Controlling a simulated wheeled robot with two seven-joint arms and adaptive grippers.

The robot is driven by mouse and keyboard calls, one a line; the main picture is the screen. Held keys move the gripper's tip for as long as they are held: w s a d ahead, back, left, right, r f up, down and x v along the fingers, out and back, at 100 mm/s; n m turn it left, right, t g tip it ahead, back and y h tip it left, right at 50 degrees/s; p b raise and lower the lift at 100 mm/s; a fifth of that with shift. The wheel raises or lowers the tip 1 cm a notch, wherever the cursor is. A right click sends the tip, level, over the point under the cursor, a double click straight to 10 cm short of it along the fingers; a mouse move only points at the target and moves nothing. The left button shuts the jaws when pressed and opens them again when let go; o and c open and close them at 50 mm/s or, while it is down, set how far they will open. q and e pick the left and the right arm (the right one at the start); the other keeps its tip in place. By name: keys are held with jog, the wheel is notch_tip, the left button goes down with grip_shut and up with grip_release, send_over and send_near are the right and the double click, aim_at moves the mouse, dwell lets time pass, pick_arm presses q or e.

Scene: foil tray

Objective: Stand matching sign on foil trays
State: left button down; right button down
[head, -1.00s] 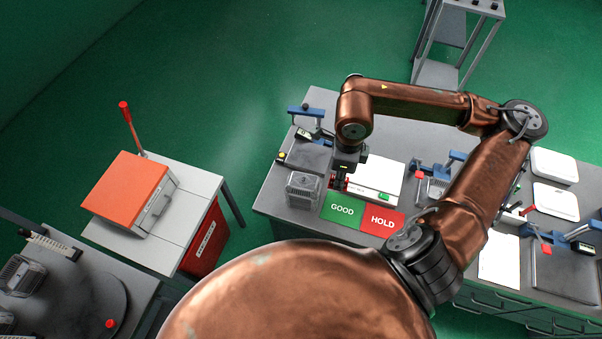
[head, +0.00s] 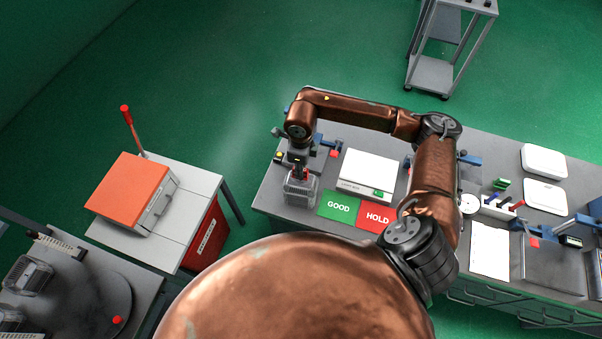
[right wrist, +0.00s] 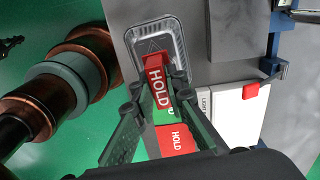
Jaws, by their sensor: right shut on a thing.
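My right gripper (head: 300,170) is over the foil tray (head: 300,190) at the left end of the bench. It is shut on a small red sign lettered HOLD (right wrist: 157,88), clear in the right wrist view between the fingers (right wrist: 160,95). The sign overlaps the near end of the foil tray (right wrist: 165,45) there; I cannot tell whether they touch. A green GOOD mat (head: 338,206) and a red HOLD mat (head: 377,216) lie in front. My left gripper is not in view.
A white light box (head: 368,172) stands right of the tray. A small rack (head: 497,207) with coloured pieces, white containers (head: 544,162) and a paper sheet (head: 490,250) are farther right. An orange-topped machine (head: 130,190) stands on a separate left table.

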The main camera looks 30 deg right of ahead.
notch_tip(320, 180, down, 2)
jog(key=shift+s+f+p, duration=0.1)
jog(key=shift+f+p, duration=0.1)
jog(key=shift+p, duration=0.35)
jog(key=shift+f, duration=0.35)
jog(key=c, duration=1.9)
grip_release()
jog(key=shift+c, duration=0.2)
jog(key=shift+r, duration=0.55)
notch_tip(320, 180, up, 11)
jog(key=b, duration=0.3)
jog(key=shift+r, duration=0.15)
